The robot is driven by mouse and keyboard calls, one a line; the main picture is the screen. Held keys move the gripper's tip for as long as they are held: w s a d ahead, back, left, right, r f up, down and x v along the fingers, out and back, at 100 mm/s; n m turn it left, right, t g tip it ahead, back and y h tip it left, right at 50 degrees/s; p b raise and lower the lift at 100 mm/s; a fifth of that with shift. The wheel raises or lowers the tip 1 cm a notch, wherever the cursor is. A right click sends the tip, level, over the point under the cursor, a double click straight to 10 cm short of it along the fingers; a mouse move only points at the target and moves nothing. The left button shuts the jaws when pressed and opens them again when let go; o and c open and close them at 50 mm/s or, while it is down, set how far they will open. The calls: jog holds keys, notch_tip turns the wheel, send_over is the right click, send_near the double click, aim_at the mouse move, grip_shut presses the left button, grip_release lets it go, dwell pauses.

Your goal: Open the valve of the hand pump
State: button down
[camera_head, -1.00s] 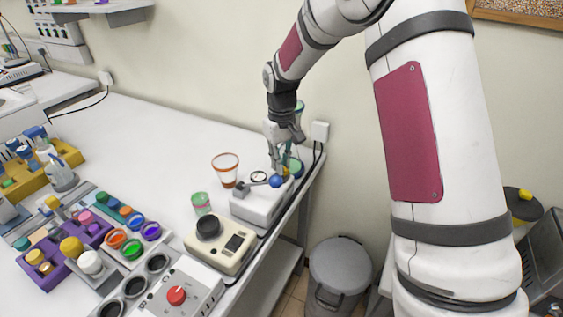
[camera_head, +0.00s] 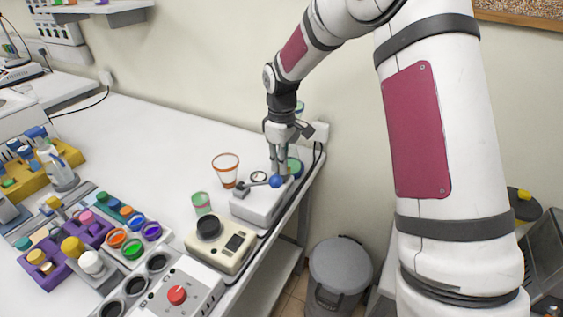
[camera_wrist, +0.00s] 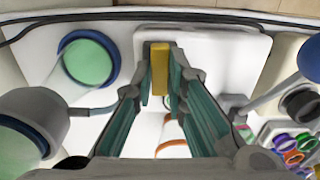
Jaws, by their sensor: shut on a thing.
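The hand pump (camera_head: 258,208) is a white box at the back right end of the bench, with a lever ending in a blue ball (camera_head: 276,181). Its white body (camera_wrist: 225,60) fills the top middle of the wrist view, and the blue ball (camera_wrist: 312,58) shows at the right edge. The yellow valve handle (camera_wrist: 159,68) stands between my fingertips. My gripper (camera_head: 281,172) points down over the pump and is shut on that valve handle. In the wrist view the gripper (camera_wrist: 162,75) shows teal finger pads on both sides of it. In the head view the fingers hide the handle.
An orange-rimmed cup (camera_head: 226,168) and a small green cup (camera_head: 202,203) stand left of the pump. A beige device (camera_head: 220,245) with a black knob is in front. A green-topped container (camera_wrist: 88,62) is close beside the gripper. The middle of the bench is clear.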

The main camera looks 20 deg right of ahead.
dwell(0.3)
jog(key=c, duration=1.6)
grip_release()
notch_tip(320, 180, up, 12)
jog(key=shift+r, duration=0.1)
